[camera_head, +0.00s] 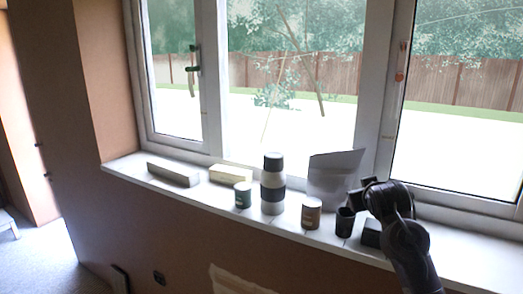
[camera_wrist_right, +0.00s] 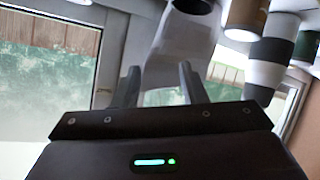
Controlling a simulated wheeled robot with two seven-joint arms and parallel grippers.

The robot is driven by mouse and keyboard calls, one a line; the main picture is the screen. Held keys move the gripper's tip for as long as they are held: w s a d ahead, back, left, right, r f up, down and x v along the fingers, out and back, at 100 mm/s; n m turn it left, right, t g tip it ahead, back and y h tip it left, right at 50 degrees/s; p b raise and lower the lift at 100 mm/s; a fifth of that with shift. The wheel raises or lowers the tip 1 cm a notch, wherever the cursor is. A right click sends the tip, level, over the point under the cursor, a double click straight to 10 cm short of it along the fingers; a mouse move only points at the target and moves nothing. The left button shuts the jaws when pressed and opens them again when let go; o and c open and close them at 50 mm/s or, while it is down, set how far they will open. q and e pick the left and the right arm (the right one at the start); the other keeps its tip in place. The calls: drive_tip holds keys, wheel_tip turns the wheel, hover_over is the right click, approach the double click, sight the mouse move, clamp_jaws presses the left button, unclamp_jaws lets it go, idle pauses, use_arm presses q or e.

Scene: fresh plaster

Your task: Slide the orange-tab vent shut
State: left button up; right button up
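A small orange tab (camera_head: 400,76) shows on the white upright window frame at the right, below a thin pale strip that may be its vent slot. It is too small to tell how far the vent is open. My right gripper (camera_head: 360,194) is low over the sill, well below the tab and a little left of it, in front of a grey-white sheet. In the right wrist view its two fingers (camera_wrist_right: 159,84) stand apart, with part of the pale sheet (camera_wrist_right: 180,55) showing beyond them. I cannot make out the tab there. My left gripper is out of view.
The white sill (camera_head: 222,199) holds a grey bar (camera_head: 173,175), a pale yellow block (camera_head: 230,174), a dark green can (camera_head: 243,195), a white-and-dark bottle (camera_head: 272,185), a brown can (camera_head: 311,213) and a black cup (camera_head: 345,222). A dark green box (camera_head: 371,234) sits beside my right arm.

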drive_tip(key=s+a+f+g+y, duration=0.1)
drive_tip(key=s+a+f+g, duration=0.15)
drive_tip(key=s+f, duration=0.65)
drive_tip(key=s+a+f+g+y, duration=0.1)
drive_tip(key=s+a+f+g, duration=0.15)
drive_tip(key=s+f, duration=0.65)
drive_tip(key=s+a+f+g, duration=0.15)
drive_tip(key=s+f, duration=0.25)
drive_tip(key=s, duration=0.7)
drive_tip(key=s+a+f+g, duration=0.1)
drive_tip(key=s+f+g, duration=0.3)
drive_tip(key=s, duration=0.6)
wheel_tip(320, 180, down, 35)
drive_tip(key=s+b, duration=0.2)
drive_tip(key=b, duration=0.2)
drive_tip(key=s+d+f+g+b, duration=0.1)
drive_tip(key=s+d+f+b, duration=0.2)
drive_tip(key=s+f, duration=1.6)
wheel_tip(320, 180, down, 2)
drive_tip(key=shift+s+d+f+n, duration=0.15)
drive_tip(key=shift+s+d+n, duration=0.2)
drive_tip(key=shift+n, duration=0.05)
